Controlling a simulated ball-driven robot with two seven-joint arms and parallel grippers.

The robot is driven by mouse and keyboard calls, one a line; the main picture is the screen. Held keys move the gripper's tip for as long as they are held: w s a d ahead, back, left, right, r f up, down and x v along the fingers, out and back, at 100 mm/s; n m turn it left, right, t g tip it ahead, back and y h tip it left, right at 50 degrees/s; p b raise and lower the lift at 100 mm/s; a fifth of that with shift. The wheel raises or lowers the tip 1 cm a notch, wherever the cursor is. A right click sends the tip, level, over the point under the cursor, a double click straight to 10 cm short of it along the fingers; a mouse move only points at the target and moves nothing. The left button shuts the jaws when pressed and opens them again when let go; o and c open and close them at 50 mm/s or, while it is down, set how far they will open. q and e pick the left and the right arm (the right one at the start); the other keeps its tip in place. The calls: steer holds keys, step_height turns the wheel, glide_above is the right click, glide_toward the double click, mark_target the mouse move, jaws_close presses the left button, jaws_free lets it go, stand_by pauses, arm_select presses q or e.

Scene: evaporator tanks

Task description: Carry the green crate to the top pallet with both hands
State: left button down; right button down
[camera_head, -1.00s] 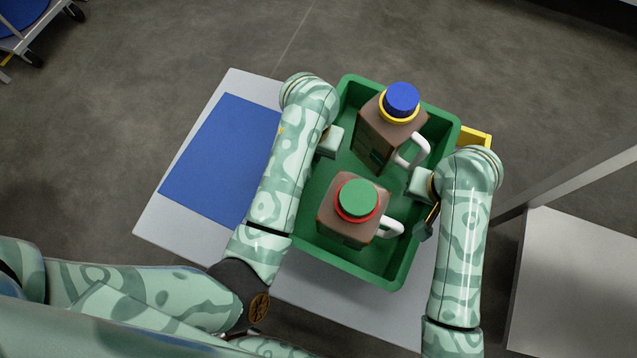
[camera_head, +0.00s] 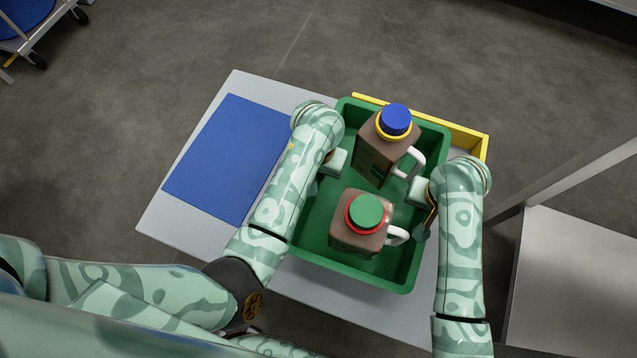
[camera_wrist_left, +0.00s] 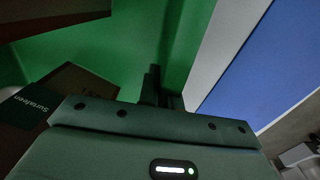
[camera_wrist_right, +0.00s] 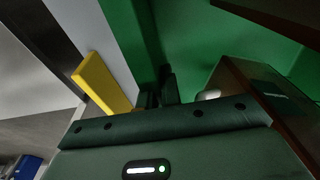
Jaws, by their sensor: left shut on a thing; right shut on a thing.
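The green crate (camera_head: 402,264) is over the grey table in the head view, with two brown jugs inside. One jug (camera_head: 378,157) has a blue cap, the other (camera_head: 352,234) a green cap with a red ring. My left gripper (camera_head: 335,163) is shut on the crate's left wall; the wall also fills the left wrist view (camera_wrist_left: 187,40). My right gripper (camera_head: 418,192) is shut on the right wall, seen in the right wrist view (camera_wrist_right: 128,35). The fingertips are mostly hidden. I cannot tell which surface is the top pallet.
The grey table (camera_head: 190,222) carries a blue mat (camera_head: 228,160) left of the crate. A yellow edge piece (camera_head: 465,142) lies behind the crate. A grey post and panel (camera_head: 570,285) stand at right. A wheeled cart (camera_head: 35,35) is at far left. Open floor lies behind.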

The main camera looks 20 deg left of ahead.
arm_select(q)
steer(key=c, duration=1.8)
jaws_free()
steer(key=shift+r, duration=0.1)
arm_select(e)
steer(key=c, duration=1.8)
jaws_free()
steer(key=shift+d, duration=0.1)
arm_select(q)
steer(key=shift+o, duration=1.1)
steer(key=shift+r, duration=0.1)
arm_select(e)
steer(key=shift+o, duration=1)
steer(key=shift+r, duration=0.15)
arm_select(q)
steer(key=shift+a, duration=0.1)
arm_select(e)
steer(key=shift+a, duration=0.2)
arm_select(q)
steer(key=o, duration=0.8)
steer(key=shift+w, duration=0.1)
